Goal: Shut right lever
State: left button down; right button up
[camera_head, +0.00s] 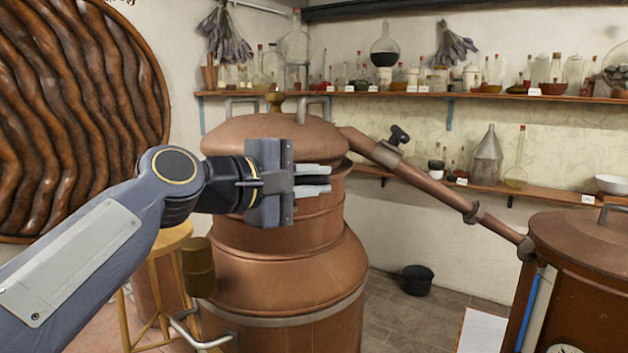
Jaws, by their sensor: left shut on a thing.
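A large copper still (285,260) with a domed lid (265,130) stands in the middle. My left gripper (328,180) reaches in from the left, in front of the still's upper right side just below the lid. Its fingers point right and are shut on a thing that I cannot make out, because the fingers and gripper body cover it. No right lever can be told apart clearly at the lid's rim. A dark handle (399,135) stands on the copper pipe (430,185) right of the lid. My right gripper is not in view.
The pipe slopes down to a second copper vessel (585,270) at the right. A wooden stool (160,270) stands left of the still. A black bucket (418,279) is on the floor. Shelves (480,97) with glassware line the back wall.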

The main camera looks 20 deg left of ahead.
pick_arm(q)
jog(key=shift+s+d+f+m+g+h+b, duration=0.1)
jog(key=shift+s+f+m+g+h+b, duration=0.1)
jog(key=shift+m+g+h+b, duration=0.6)
jog(key=m+h, duration=0.1)
jog(key=m+g+h, duration=0.1)
jog(key=shift+s+r+h, duration=0.1)
jog(key=shift+s+h, duration=0.25)
jog(key=shift+h, duration=0.05)
jog(key=shift+s+r+m+g+h, duration=0.1)
jog(key=shift+s+m+g+h, duration=0.1)
jog(key=shift+m+g+h, duration=0.35)
jog(key=shift+s+m+g+h, duration=0.15)
jog(key=shift+m+g+h, duration=0.3)
jog(key=shift+g, duration=0.2)
jog(key=shift+s+m+g+h+p, duration=0.3)
jog(key=shift+m+g+h+p, duration=0.25)
jog(key=shift+m+g, duration=0.3)
jog(key=c, duration=1.4)
grip_release()
jog(key=shift+a, duration=0.2)
